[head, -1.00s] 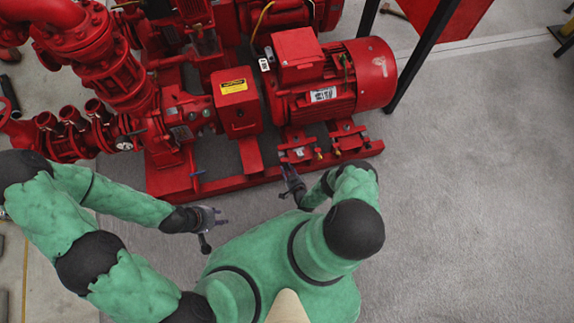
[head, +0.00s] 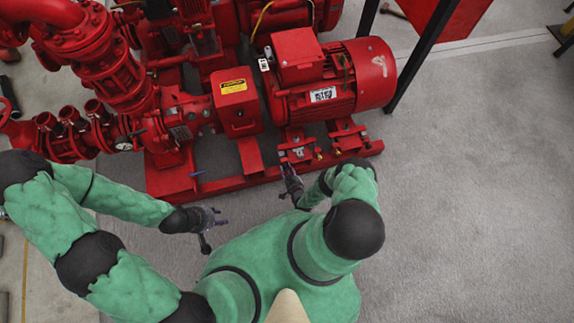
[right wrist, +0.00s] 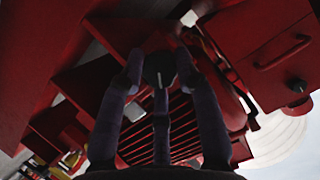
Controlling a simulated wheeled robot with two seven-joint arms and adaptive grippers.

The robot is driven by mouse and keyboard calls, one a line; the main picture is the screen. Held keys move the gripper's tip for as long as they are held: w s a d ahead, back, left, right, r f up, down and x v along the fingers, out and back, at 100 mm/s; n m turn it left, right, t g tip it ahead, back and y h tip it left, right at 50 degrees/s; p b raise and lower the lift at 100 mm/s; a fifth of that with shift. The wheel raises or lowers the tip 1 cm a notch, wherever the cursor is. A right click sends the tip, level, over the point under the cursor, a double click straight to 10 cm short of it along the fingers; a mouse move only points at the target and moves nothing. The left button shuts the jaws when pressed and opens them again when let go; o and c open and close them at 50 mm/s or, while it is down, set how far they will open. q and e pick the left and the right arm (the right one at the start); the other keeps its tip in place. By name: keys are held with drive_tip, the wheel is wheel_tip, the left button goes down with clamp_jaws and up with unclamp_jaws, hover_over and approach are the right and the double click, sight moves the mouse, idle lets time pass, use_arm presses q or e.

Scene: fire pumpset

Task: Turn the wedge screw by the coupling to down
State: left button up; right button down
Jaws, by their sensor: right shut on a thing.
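My right gripper (head: 285,170) is at the near edge of the motor's left foot mount, on the side by the coupling. In the right wrist view its fingers (right wrist: 160,72) close around a small dark round-ended part, which I take to be the wedge screw (right wrist: 159,66). The fingers cover much of the screw, and its turn cannot be read. In the head view the screw is hidden at the fingertips. The red coupling guard (head: 237,113) with a yellow label stands up and left of the gripper. My left gripper (head: 218,224) is empty over the floor, its fingers apart.
The red motor (head: 335,85) stands behind the mounts on the red base frame (head: 220,184). A second foot mount (head: 347,137) with brass-coloured screws is to the right. Red pipes and valves (head: 110,75) fill the left. The grey floor (head: 460,200) at right is clear.

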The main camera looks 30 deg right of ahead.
drive_tip(key=c, duration=2)
unclamp_jaws()
drive_tip(key=n+h, duration=0.2)
drive_tip(key=shift+w+a+r+n, duration=0.15)
drive_tip(key=shift+w+a+n, duration=0.1)
drive_tip(key=shift+n, duration=0.15)
drive_tip(key=shift+a+n+h, duration=0.1)
drive_tip(key=shift+n+h, duration=0.6)
drive_tip(key=shift+n, duration=0.3)
drive_tip(key=o, duration=1.1)
drive_tip(key=shift+g, duration=0.3)
drive_tip(key=shift+s, duration=0.1)
drive_tip(key=shift+r, duration=4.9)
